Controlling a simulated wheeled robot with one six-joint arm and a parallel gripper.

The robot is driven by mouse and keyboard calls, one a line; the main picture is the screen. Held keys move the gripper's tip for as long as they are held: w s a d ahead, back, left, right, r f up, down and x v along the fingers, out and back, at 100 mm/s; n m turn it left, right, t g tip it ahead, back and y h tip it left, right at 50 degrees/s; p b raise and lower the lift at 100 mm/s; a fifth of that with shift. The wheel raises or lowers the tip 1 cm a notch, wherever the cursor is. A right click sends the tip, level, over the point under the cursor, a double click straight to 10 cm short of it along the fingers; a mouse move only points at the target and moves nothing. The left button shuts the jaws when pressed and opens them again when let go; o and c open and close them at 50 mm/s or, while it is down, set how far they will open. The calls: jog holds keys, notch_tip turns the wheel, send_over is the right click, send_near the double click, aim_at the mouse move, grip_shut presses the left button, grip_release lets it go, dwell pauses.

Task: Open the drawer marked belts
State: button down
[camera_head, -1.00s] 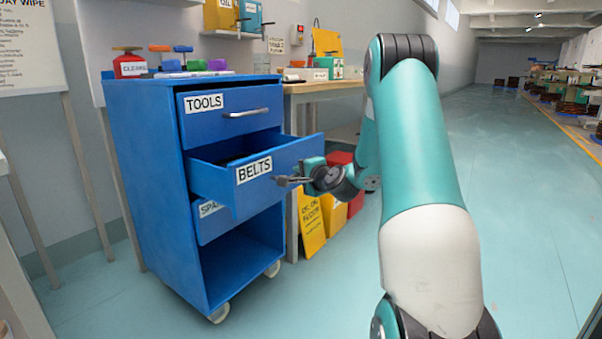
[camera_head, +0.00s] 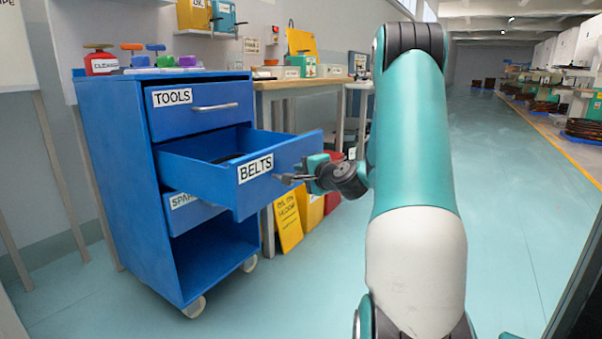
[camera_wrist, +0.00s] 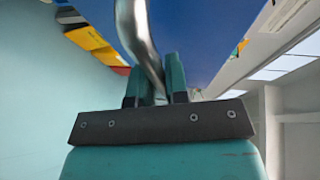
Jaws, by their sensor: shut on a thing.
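The drawer marked BELTS (camera_head: 254,168) stands well out of the blue cabinet (camera_head: 118,180), below the drawer marked TOOLS (camera_head: 205,105). Dark contents show inside it, too small to make out. My gripper (camera_head: 291,179) is at the front of the BELTS drawer and is shut on its handle. In the wrist view the curved metal handle (camera_wrist: 137,35) runs down between the two fingers (camera_wrist: 158,85), with the blue drawer front behind it. In the head view my gripper hides most of the handle.
A drawer marked SPA... (camera_head: 183,201) sits below, partly hidden. A red CLEANER can (camera_head: 102,62) and several coloured-handled items stand on the cabinet top. A yellow sign (camera_head: 288,222) leans by the workbench (camera_head: 300,84). Open floor (camera_head: 500,210) lies to the right.

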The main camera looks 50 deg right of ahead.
jog(key=shift+w+a, duration=0.1)
jog(key=shift+a, duration=0.15)
jog(key=c, duration=1.1)
grip_release()
jog(key=shift+c, duration=0.2)
jog(key=shift+d, duration=0.1)
jog(key=b+v, duration=0.6)
jog(key=v, duration=1.1)
jog(key=shift+s, duration=0.25)
jog(key=shift+r, duration=0.1)
